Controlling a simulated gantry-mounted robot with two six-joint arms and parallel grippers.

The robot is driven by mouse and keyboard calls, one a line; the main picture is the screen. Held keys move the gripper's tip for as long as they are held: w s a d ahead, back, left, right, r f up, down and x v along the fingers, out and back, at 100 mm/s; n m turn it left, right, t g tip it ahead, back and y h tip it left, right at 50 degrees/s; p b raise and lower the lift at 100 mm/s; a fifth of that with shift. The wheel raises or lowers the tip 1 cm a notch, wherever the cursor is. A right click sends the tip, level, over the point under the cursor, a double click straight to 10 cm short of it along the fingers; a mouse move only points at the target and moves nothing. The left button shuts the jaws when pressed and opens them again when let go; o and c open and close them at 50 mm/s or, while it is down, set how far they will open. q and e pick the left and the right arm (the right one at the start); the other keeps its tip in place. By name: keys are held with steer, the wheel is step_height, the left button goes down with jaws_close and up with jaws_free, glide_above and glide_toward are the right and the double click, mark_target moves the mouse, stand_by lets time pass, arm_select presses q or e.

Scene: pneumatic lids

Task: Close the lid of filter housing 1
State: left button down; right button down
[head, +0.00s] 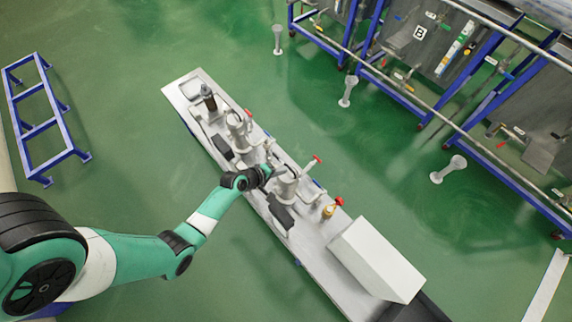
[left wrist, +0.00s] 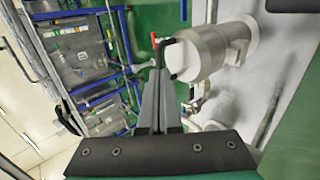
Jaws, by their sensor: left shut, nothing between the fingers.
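Two pale grey filter housings stand on the long bench panel (head: 318,243) in the head view. One housing (head: 238,128) is farther up the panel, the other housing (head: 287,187) is nearer; I cannot read which is number 1. My left gripper (head: 270,172) is at the upper left side of the nearer housing, and its fingertips are hard to make out there. In the left wrist view my left gripper (left wrist: 164,48) is shut and empty, its tips close beside a silver cylindrical body (left wrist: 207,52). Contact cannot be told. The lid positions are unclear. My right gripper is not in view.
Red-handled valves (head: 318,159) rise along the panel's right side. A brass-coloured fitting (head: 328,211) and a white box (head: 376,259) stand toward the near end. A dark-topped cylinder (head: 209,98) is at the far end. Blue-framed racks (head: 400,95) stand right; green floor between is mostly open.

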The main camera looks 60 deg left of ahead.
mark_target(281, 178)
arm_select(q)
steer(key=shift+w+a+f, duration=0.15)
steer(key=shift+w+f, duration=0.15)
steer(key=shift+w, duration=0.3)
steer(key=shift+w+a+f, duration=0.15)
steer(key=shift+w+f, duration=0.05)
steer(key=shift+w, duration=0.35)
steer(key=shift+s+f+b, duration=0.1)
steer(key=shift+f+b, duration=0.05)
steer(key=shift+b, duration=0.15)
steer(key=shift+r+p, duration=0.35)
steer(key=shift+p, duration=0.05)
steer(key=w+r+p+v, duration=0.2)
steer(key=p+v, duration=0.6)
steer(key=v, duration=0.5)
steer(key=shift+a+r, duration=0.2)
steer(key=shift+r, duration=0.05)
